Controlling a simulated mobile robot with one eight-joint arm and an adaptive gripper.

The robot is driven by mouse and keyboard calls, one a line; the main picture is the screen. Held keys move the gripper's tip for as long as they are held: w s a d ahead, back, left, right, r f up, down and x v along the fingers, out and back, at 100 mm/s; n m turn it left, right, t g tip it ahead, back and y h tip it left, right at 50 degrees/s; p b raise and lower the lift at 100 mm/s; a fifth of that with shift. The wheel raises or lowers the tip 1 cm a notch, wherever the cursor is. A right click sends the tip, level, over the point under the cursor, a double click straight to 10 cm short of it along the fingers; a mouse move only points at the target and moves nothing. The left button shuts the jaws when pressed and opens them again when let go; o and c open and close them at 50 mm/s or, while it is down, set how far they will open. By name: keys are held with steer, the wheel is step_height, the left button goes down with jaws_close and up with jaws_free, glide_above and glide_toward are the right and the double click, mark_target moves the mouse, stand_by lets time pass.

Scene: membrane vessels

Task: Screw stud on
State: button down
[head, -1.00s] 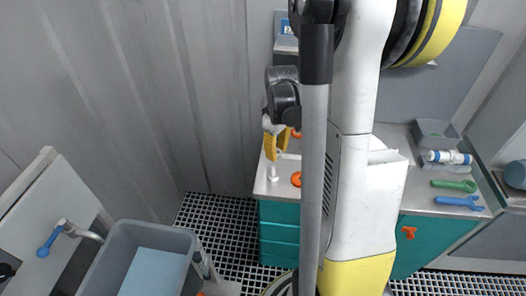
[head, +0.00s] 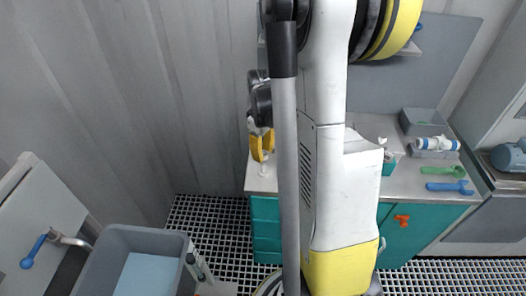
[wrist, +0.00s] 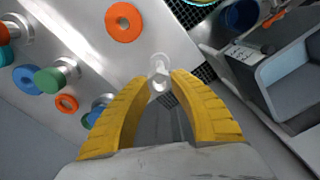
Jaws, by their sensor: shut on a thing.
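My gripper (wrist: 158,80) has two yellow ribbed fingers, shut on a small white stud (wrist: 159,66) at their tips. The stud has a pale round end that faces the wrist camera. In the head view my gripper (head: 262,146) points down above the left end of the bench, with the white stud (head: 264,168) below its fingertips. I cannot tell whether the stud touches the bench top.
Green (wrist: 48,80) and blue (wrist: 27,80) round-ended parts stand at left in the wrist view. The bench's right end holds a grey bin (head: 424,122), a white-and-blue cylinder (head: 437,144), a green tool (head: 442,172) and a blue wrench (head: 450,187). A grey tub (head: 120,235) stands lower left.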

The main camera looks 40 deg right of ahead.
mark_target(263, 163)
steer(key=shift+f+b, duration=1.95)
steer(key=shift+f, duration=0.6)
steer(key=m, duration=0.4)
steer(key=m+b, duration=0.1)
steer(key=m, duration=0.9)
steer(key=shift+m, duration=0.4)
steer(key=m, duration=0.5)
steer(key=shift+b, duration=0.4)
steer(key=c, duration=1.6)
jaws_free()
steer(key=o, duration=0.4)
steer(key=shift+w+a, duration=0.15)
steer(key=shift+a, duration=0.1)
steer(key=shift+o, duration=0.2)
steer(key=shift+d, duration=0.1)
